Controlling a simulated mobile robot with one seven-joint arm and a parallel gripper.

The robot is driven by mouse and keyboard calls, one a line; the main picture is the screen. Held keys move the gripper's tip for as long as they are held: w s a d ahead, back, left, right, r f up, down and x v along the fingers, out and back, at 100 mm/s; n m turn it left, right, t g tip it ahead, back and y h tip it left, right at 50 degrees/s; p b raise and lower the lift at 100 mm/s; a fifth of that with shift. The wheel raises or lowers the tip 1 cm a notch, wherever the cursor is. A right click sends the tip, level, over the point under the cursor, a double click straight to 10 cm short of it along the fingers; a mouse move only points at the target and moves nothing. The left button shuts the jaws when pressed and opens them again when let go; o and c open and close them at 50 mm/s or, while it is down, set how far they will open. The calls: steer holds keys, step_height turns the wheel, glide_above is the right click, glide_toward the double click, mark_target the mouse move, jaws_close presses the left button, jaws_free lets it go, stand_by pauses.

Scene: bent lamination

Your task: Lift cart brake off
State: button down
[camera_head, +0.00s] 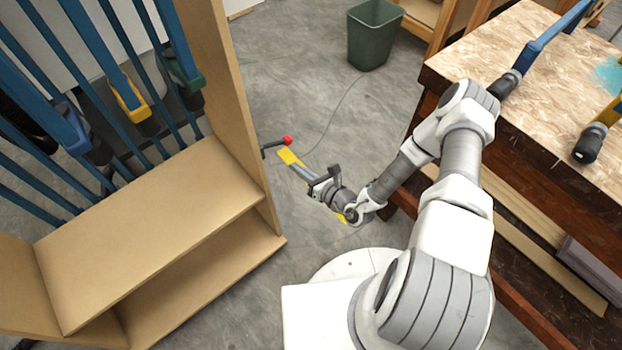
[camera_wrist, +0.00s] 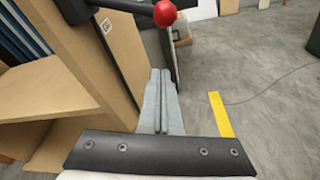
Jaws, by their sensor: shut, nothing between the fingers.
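The cart brake is a black lever with a red ball knob (camera_head: 286,141), sticking out from the side of the wooden cart (camera_head: 150,225). In the wrist view the red knob (camera_wrist: 165,13) is at the top, just beyond the fingertips. My gripper (camera_head: 296,170) is shut and empty, its grey fingers pressed together and pointing toward the knob. The closed fingers (camera_wrist: 161,75) also show in the wrist view, with a visible gap below the knob. Part of the lever's base is hidden by the cart panel and the picture edge.
The cart holds several blue bar clamps (camera_head: 100,60). A workbench (camera_head: 500,65) with clamps on top stands at the right. A green bin (camera_head: 372,40) is on the floor at the back. A yellow floor strip (camera_wrist: 220,114) and a thin cable lie on the open grey floor.

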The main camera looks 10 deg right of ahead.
mark_target(274, 144)
steer(key=shift+w+a+r+b, duration=0.15)
steer(key=shift+w+a+r, duration=0.05)
steer(key=shift+w+r, duration=0.6)
steer(key=shift+w+a+r+b, duration=0.15)
steer(key=shift+w+a+r, duration=0.05)
steer(key=shift+w+r, duration=0.6)
steer(key=shift+d+r, duration=0.15)
steer(key=shift+r+n+p, duration=0.1)
steer(key=shift+n+p, duration=0.3)
